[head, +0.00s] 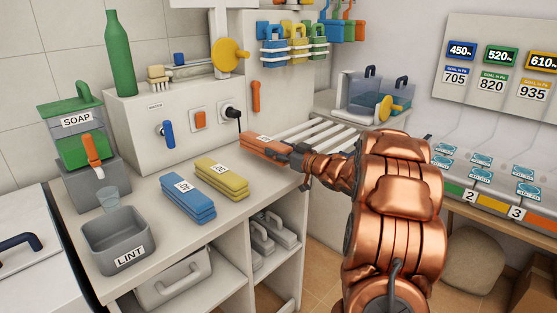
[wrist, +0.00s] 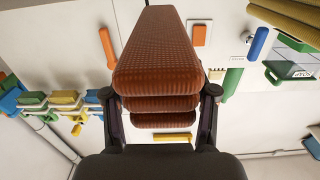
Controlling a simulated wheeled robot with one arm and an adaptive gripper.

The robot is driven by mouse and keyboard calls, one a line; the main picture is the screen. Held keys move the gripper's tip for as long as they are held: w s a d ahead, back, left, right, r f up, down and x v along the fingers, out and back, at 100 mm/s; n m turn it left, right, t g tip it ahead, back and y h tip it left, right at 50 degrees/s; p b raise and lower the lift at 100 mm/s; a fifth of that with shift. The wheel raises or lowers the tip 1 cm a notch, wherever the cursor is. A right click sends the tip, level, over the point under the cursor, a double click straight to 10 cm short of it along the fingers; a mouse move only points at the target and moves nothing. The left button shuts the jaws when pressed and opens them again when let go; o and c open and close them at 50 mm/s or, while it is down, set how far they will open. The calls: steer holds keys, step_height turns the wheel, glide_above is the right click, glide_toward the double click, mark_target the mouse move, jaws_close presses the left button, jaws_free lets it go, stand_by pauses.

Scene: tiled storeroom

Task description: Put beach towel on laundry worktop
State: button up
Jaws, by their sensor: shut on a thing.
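In the wrist view the towel's stacked folds (wrist: 158,60) sit between my two fingers (wrist: 159,95). The towel is over the right end of the pale laundry worktop (head: 148,222), right of a yellow folded towel (head: 222,176). I cannot tell whether it touches the surface. A blue folded towel (head: 186,198) lies left of the yellow one.
White slats (head: 320,138) lie beyond the towel. Bare worktop shows in front of the orange towel.

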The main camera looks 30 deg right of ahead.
steer(key=shift+w+f+b, duration=0.15)
steer(key=shift+f+b, duration=0.15)
steer(key=shift+f, duration=1.45)
steer(key=shift+f, duration=0.1)
steer(key=o, duration=1.3)
steer(key=shift+s+d, duration=0.1)
steer(key=shift+s, duration=0.15)
steer(key=v, duration=1.1)
steer(key=shift+s, duration=0.3)
